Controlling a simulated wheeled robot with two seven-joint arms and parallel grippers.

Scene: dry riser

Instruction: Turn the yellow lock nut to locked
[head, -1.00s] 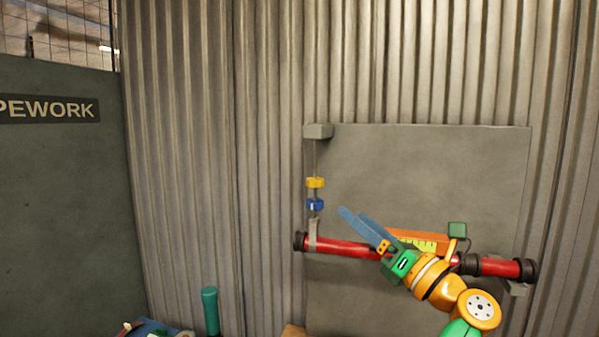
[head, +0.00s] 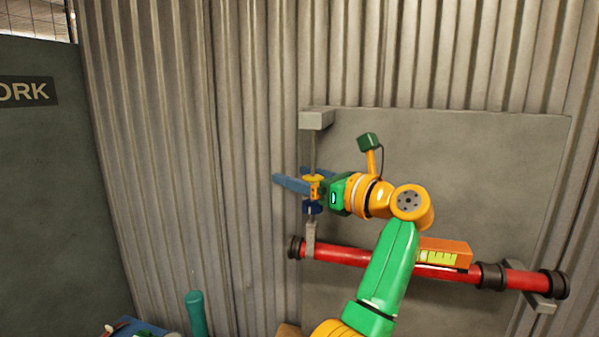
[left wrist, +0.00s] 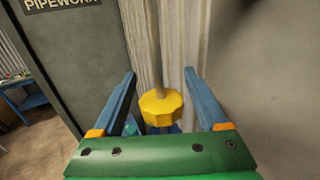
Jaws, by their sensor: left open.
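The yellow lock nut (head: 314,181) sits on a thin vertical rod hanging from a grey wall bracket (head: 317,119). A blue nut (head: 313,208) is just below it on the same rod. My left gripper (head: 290,178) is open at the height of the yellow nut, its blue fingers reaching past the rod. In the left wrist view the faceted yellow nut (left wrist: 160,107) lies between the two open fingers (left wrist: 160,85), with a gap showing on each side. The blue nut is mostly hidden there. My right gripper is not in view.
A red pipe (head: 345,254) with black end couplings runs across the grey panel below the nuts, held by a clamp (head: 310,240). An orange level with a yellow scale (head: 445,254) rests on the pipe. A teal cylinder (head: 195,313) stands at the lower left.

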